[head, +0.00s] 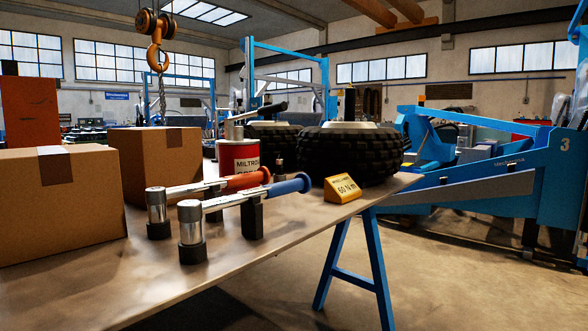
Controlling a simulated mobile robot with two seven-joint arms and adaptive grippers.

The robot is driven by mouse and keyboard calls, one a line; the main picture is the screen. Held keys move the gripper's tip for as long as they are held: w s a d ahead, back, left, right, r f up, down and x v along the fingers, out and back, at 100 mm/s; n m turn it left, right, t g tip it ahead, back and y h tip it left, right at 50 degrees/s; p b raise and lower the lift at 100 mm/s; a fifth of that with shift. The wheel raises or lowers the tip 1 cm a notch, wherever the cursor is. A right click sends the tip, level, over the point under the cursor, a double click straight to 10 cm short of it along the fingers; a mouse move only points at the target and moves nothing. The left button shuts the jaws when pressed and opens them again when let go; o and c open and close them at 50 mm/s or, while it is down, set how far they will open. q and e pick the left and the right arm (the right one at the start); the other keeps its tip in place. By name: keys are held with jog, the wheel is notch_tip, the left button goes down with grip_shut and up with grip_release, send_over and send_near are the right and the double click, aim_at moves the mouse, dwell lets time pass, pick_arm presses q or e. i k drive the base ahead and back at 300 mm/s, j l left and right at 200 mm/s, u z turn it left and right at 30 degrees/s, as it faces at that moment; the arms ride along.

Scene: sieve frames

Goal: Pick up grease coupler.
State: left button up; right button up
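I cannot clearly make out a grease coupler. A red and white can (239,158) with a grey pump-like top stands behind the tools, its label partly readable as "MILTRON". A small dark upright piece (279,168) stands to its right, in front of the tyres; it is too small to identify. Two wrench-like tools with silver heads lie across black stands, one with a red handle (246,180) and one with a blue handle (288,187). Neither of my grippers shows in the head view.
The table (150,283) has two cardboard boxes (55,205) (160,155) on the left and large black tyres (350,155) at the back right. A yellow "60 Nm" sign (342,189) stands near the right edge. The front tabletop is clear. A hook (157,55) hangs above.

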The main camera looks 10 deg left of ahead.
aim_at(278, 163)
jog(key=i+l+u, duration=0.15)
jog(key=i+l, duration=0.45)
jog(key=i+l+u, duration=0.1)
jog(key=i+l, duration=0.45)
jog(key=l, duration=0.2)
